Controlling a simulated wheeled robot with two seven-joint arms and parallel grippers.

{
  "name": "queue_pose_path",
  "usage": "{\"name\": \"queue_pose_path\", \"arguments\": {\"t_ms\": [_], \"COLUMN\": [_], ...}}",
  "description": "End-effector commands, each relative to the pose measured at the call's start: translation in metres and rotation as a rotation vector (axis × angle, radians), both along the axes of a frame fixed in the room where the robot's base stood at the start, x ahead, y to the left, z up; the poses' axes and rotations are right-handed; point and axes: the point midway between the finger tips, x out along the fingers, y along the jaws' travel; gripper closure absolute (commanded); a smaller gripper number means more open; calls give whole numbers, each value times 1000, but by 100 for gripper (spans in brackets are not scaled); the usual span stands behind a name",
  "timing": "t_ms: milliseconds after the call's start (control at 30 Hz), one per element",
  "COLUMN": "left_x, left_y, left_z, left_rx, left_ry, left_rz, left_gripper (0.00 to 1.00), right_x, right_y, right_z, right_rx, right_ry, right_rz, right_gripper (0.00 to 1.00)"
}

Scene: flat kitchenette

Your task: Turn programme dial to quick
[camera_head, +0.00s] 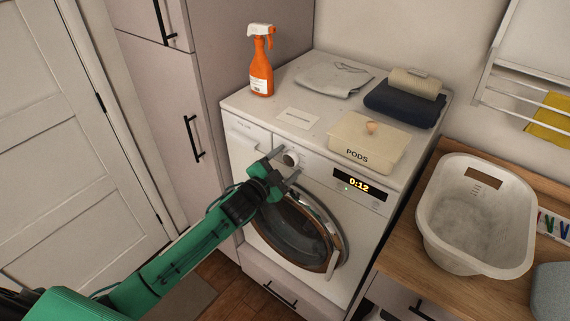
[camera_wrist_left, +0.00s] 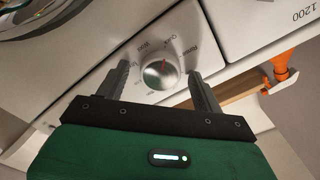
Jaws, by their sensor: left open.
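The programme dial (camera_head: 290,158) is a round silver knob on the front panel of the white washing machine (camera_head: 345,213). In the left wrist view the dial (camera_wrist_left: 160,75) shows a small red mark at its upper edge, with small, tilted labels around it that are hard to read. My left gripper (camera_head: 285,164) is open at the panel. In the wrist view its two fingers (camera_wrist_left: 157,72) stand on either side of the dial, with gaps visible. Contact cannot be made out. The display (camera_head: 359,185) reads 0:12. My right gripper is not in view.
On the machine top stand an orange spray bottle (camera_head: 262,62), a PODS box (camera_head: 366,142), a grey cloth (camera_head: 333,79) and folded dark towels (camera_head: 404,105). The round door (camera_head: 334,262) lies below my gripper. A white basket (camera_head: 433,238) sits on the wooden counter at right.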

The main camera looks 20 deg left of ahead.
Motion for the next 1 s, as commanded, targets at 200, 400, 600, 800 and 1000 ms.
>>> {"name": "queue_pose_path", "arguments": {"t_ms": [200,400,600,800,1000], "left_x": [-9,-41,-79,-109,-126], "left_y": [3,15,29,40,46], "left_z": [-2,-5,-4,-3,-1], "left_rx": [0,2,1,1,0], "left_ry": [1,2,2,2,1], "left_rz": [-1,-1,-1,-1,0], "left_gripper": [32,32,32,32,32], "right_x": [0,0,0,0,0], "right_y": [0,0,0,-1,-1], "right_z": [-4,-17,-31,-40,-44], "right_rx": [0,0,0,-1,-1], "right_ry": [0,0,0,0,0], "right_rz": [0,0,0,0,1], "right_gripper": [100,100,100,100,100]}}
